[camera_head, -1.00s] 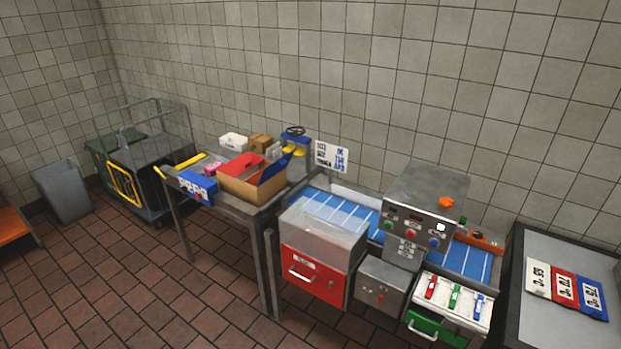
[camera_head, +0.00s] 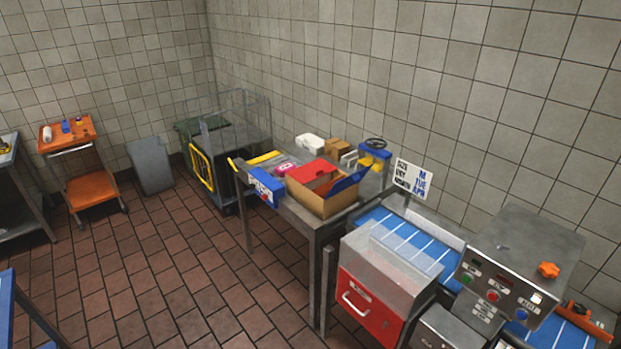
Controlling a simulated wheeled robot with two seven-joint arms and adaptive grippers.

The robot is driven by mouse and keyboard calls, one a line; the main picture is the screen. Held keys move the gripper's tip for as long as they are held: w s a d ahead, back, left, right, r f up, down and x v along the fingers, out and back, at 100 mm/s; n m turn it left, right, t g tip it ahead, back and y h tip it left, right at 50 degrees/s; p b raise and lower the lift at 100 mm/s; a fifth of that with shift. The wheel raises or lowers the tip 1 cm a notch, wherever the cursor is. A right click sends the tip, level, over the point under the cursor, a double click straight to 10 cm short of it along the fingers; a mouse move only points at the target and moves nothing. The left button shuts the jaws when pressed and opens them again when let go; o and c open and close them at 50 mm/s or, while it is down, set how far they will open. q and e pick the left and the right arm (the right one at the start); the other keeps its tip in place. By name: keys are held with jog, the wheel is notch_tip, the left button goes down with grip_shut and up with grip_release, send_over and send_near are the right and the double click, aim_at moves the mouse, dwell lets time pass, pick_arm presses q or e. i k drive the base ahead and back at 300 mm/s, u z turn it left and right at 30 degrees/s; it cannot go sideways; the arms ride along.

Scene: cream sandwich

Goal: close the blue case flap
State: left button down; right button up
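A cardboard case (camera_head: 323,199) stands on the grey metal table (camera_head: 290,207) in the middle of the head view. Its blue flap (camera_head: 349,183) stands out on the right side, tilted up and outward, so it is open. A red flap (camera_head: 312,170) lies at the case's far left side. Part of the case's inside shows between the flaps. Neither of my grippers is in view.
A conveyor with a blue belt (camera_head: 408,240) and a red-fronted cabinet (camera_head: 368,307) adjoin the table on the right. A wire cage trolley (camera_head: 233,150) stands behind left. An orange cart (camera_head: 91,188) is farther left. The tiled floor (camera_head: 150,270) in front is largely clear.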

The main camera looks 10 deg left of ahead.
aim_at(343, 184)
jog(key=u, duration=0.3)
jog(key=i, duration=0.7)
jog(key=z, duration=0.4)
jog(key=i, duration=0.8)
jog(key=z, duration=0.65)
